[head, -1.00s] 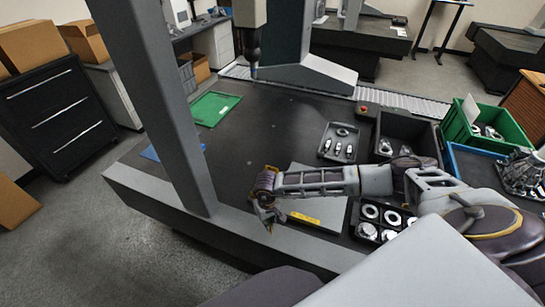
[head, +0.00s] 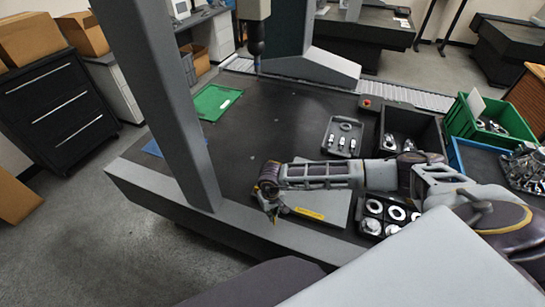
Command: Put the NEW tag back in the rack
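My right gripper (head: 270,203) is low over the front edge of the dark table, at the left end of a flat grey panel (head: 335,200). The panel carries a yellow strip (head: 309,213) along its front edge. A small yellow patch shows beside the fingertips. I cannot tell whether it is the NEW tag, or whether the fingers are open or shut. No tag lettering is readable, and I cannot make out a rack for certain. My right forearm hides part of the panel. My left gripper is out of view.
A grey upright (head: 165,110) stands left of the gripper. A black tray (head: 372,207) of metal rings and parts lies right of the panel. Behind are a small parts tray (head: 343,124), a black bin (head: 432,124) and a green tray (head: 215,102). The table's middle is clear.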

